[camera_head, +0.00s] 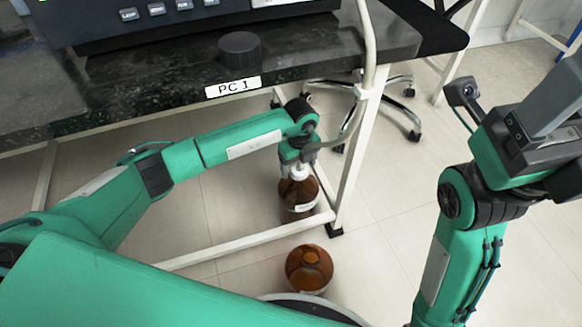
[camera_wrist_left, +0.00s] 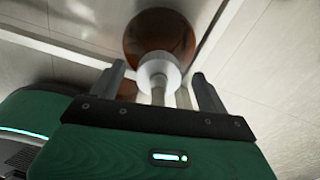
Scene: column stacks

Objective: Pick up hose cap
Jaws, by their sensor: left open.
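The white hose cap (camera_head: 299,172) sits on top of an upright brown bottle (camera_head: 299,196) standing on the floor by the bench leg. A pale hose runs from the cap. My left gripper (camera_head: 298,158) is above the cap, pointing down at it. In the left wrist view the left gripper (camera_wrist_left: 158,72) is open, its two fingers on either side of the hose cap (camera_wrist_left: 160,79), with gaps showing on both sides. The brown bottle (camera_wrist_left: 158,33) shows beyond the cap. The fingers of my right gripper are out of view; only its arm shows at the right.
A second brown bottle (camera_head: 309,268), open at the top, stands on the floor nearer me. A black round lid (camera_head: 240,47) lies on the dark bench (camera_head: 150,88) labelled PC 1. White bench-frame bars (camera_head: 240,243) run close to the bottles.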

